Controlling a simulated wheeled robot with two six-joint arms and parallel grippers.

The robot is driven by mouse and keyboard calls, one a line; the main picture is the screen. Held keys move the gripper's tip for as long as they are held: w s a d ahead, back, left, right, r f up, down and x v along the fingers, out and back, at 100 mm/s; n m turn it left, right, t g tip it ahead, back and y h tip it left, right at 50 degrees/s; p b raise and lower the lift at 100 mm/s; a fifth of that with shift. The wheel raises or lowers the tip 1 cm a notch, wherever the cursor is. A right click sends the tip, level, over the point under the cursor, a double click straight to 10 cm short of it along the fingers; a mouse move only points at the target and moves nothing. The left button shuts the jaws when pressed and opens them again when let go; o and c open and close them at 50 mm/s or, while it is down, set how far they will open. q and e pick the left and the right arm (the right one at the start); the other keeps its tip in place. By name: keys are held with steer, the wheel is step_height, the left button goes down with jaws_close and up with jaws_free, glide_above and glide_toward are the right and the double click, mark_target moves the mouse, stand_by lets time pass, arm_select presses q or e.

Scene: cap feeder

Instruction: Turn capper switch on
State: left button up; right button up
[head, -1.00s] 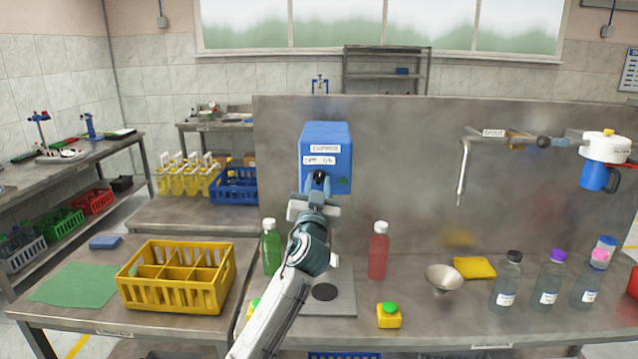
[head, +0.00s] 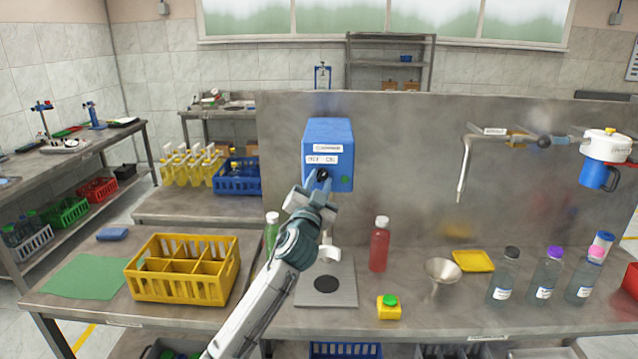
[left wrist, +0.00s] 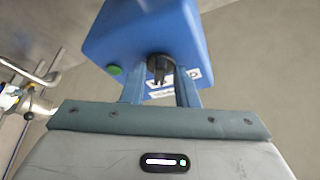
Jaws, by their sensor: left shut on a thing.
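The blue capper box (head: 341,160) is at the back panel, above a grey base plate (head: 345,290). Its front has a label strip with OFF and ON, a black switch knob (head: 323,174) and a round green spot (head: 345,180). My left gripper (head: 320,182) is at the knob, shut on it. In the left wrist view, the fingers of my left gripper (left wrist: 160,85) stand on either side of the black knob (left wrist: 159,67), below the blue box (left wrist: 150,30). The gripper partly hides the knob in the head view, and I cannot tell its exact setting. My right gripper is not in view.
A green bottle (head: 271,232) stands left of my arm, and a red bottle (head: 380,245) stands to the right. A yellow crate (head: 180,290) stands left.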

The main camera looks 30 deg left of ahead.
arm_select(q)
steer(key=o, duration=0.6)
steer(key=shift+o, duration=0.2)
steer(key=shift+s+d+f+b, duration=0.1)
steer(key=shift+s+f+b, duration=0.15)
steer(key=shift+s+b, duration=0.1)
steer(key=b+v, duration=0.3)
steer(key=v, duration=0.7)
steer(key=shift+b, duration=0.4)
steer(key=shift+r, duration=0.1)
